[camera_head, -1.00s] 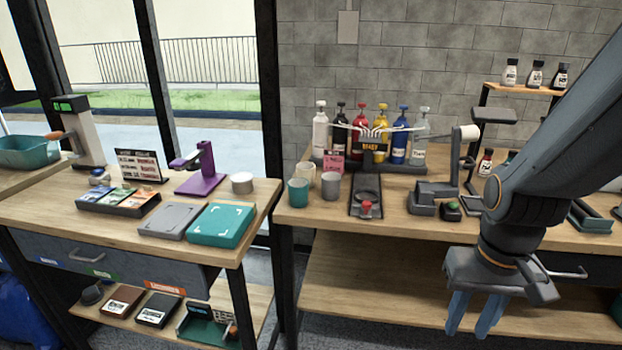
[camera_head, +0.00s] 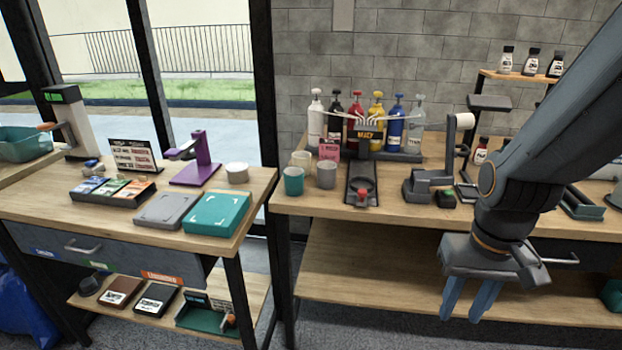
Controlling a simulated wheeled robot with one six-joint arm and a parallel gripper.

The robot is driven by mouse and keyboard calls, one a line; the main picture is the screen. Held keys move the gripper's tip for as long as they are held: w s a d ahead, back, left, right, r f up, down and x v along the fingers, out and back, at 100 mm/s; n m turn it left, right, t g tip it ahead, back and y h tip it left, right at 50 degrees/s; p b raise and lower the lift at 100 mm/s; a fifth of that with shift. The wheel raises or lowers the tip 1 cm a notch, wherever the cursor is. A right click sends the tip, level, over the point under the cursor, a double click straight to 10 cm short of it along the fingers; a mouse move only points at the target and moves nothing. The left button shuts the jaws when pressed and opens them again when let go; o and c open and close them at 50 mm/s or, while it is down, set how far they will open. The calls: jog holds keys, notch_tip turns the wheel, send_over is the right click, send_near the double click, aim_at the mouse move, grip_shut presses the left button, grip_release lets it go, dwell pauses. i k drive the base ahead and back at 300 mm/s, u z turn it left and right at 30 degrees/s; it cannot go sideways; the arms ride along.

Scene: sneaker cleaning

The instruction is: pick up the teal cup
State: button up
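The teal cup (camera_head: 293,181) stands upright at the left front corner of the right-hand table (camera_head: 318,199). A cream cup (camera_head: 301,160) stands just behind it and a grey cup (camera_head: 326,174) stands to its right. My gripper (camera_head: 468,306) is to the right of the teal cup and lower in the picture, in front of the table's edge. Its blue fingers point down. They look apart with nothing between them. Nothing hides the teal cup's front.
A black dispenser track (camera_head: 361,190) lies right of the cups. Several pump bottles (camera_head: 396,125) stand behind. A grey machine (camera_head: 430,183) sits farther right. A gap separates this table from the left table, which holds a teal box (camera_head: 217,213) and a purple stand (camera_head: 196,165).

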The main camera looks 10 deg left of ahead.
aim_at(294, 182)
jog(key=k, duration=0.5)
jog(key=u, duration=2.05)
jog(key=i, duration=1.45)
jog(key=z, duration=2)
jog(key=i, duration=0.5)
jog(key=z, duration=0.05)
